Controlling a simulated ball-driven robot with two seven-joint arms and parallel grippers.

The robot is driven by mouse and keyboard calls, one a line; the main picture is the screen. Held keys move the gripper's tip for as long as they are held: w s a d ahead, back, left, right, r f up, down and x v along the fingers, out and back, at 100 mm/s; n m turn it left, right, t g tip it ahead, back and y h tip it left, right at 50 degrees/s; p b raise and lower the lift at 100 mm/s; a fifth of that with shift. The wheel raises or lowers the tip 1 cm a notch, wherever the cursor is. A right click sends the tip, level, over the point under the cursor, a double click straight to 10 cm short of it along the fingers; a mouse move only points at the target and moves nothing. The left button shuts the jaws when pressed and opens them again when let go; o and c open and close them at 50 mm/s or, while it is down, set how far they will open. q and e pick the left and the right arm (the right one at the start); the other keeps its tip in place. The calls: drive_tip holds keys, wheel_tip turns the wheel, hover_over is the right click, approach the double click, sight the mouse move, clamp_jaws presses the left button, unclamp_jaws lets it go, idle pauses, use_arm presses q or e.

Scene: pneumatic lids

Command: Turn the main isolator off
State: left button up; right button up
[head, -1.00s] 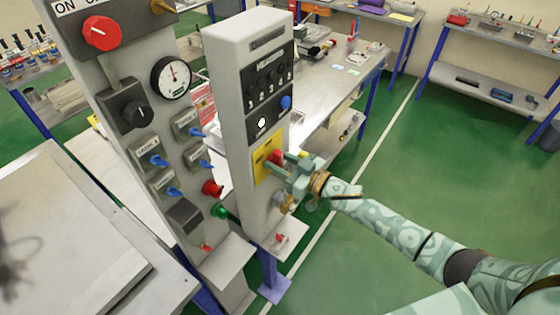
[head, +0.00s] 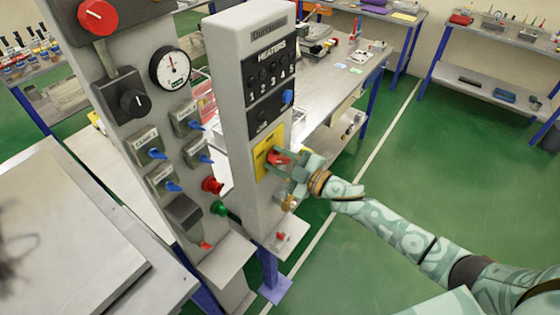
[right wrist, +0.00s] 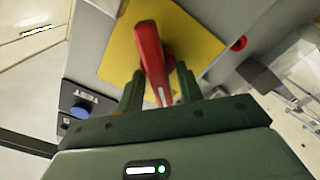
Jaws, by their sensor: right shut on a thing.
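The main isolator is a red handle (right wrist: 150,55) on a yellow plate (head: 264,157) on the front of the grey heater column (head: 240,80). My right gripper (head: 285,160) reaches it from the right. In the right wrist view its green fingers (right wrist: 160,88) stand on both sides of the red handle and are shut on it. In the head view the gripper hides part of the handle. My left gripper is not in view.
A second grey panel (head: 150,110) on the left carries a red ON/OFF knob (head: 97,17), a gauge (head: 170,68), several blue-levered switches and red and green buttons. A pale flat surface (head: 60,230) lies at the lower left. Green floor is open at the right.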

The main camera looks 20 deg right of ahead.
drive_tip(key=n+b, duration=0.1)
drive_tip(key=n, duration=0.3)
drive_tip(key=shift+s+f+n+b, duration=0.1)
drive_tip(key=shift+f+n+b, duration=0.2)
drive_tip(key=shift+f+b, duration=0.1)
drive_tip(key=shift+a+f+n+b, duration=0.15)
drive_tip(key=shift+n+b, duration=0.7)
drive_tip(key=shift+n, duration=1.15)
drive_tip(key=o, duration=0.6)
drive_tip(key=b+v, duration=0.3)
drive_tip(key=v, duration=1.3)
drive_tip(key=shift+s+d, duration=0.1)
drive_tip(key=shift+d, duration=0.1)
